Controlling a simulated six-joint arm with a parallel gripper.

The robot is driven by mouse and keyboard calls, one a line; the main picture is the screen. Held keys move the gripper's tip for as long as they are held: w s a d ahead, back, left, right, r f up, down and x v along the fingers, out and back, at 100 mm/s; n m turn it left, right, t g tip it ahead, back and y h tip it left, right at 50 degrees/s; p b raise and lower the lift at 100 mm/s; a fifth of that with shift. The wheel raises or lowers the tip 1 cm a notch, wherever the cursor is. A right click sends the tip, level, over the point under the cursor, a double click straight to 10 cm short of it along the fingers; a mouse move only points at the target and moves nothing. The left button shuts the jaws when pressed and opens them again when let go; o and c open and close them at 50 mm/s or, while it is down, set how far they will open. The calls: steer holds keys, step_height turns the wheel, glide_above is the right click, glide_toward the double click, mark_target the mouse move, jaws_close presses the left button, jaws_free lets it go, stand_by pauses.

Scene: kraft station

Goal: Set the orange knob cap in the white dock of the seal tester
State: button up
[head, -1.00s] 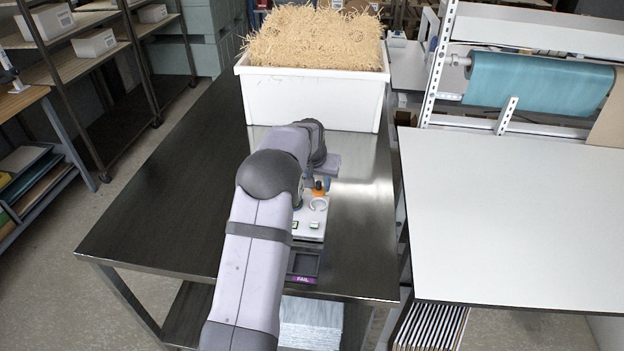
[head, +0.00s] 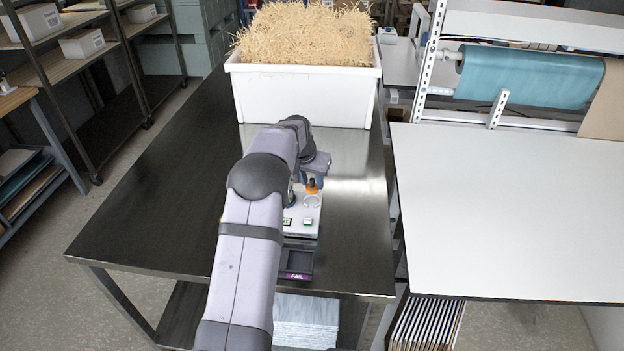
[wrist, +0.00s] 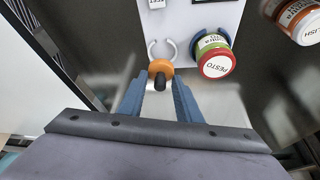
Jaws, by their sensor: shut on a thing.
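The orange knob cap (head: 312,187) has a black knob on its top. In the wrist view the cap (wrist: 161,67) is at the tips of my gripper's blue fingers (wrist: 158,86), which are shut on its knob. The white dock is an open C-shaped ring (head: 311,201) on the seal tester (head: 303,226). In the wrist view the cap overlaps the open side of the dock (wrist: 152,52); I cannot tell whether they touch. In the head view my gripper (head: 312,180) is partly hidden by my arm.
A pesto jar (wrist: 216,64) with a red-rimmed lid stands on the tester beside the dock. Another jar (wrist: 304,22) is at the wrist view's upper right. A white tub (head: 300,98) of shredded paper stands behind. The dark table (head: 160,210) is clear at left.

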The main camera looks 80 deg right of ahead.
mark_target(311, 189)
steer(key=shift+f+b, duration=1.05)
steer(key=shift+f, duration=0.75)
steer(key=shift+f+b, duration=0.35)
steer(key=shift+f, duration=0.3)
stand_by(1.0)
steer(key=o, duration=1.2)
steer(key=shift+r, duration=0.15)
steer(key=shift+o, duration=0.4)
steer(key=shift+r+p, duration=2.75)
steer(key=shift+r, duration=1.15)
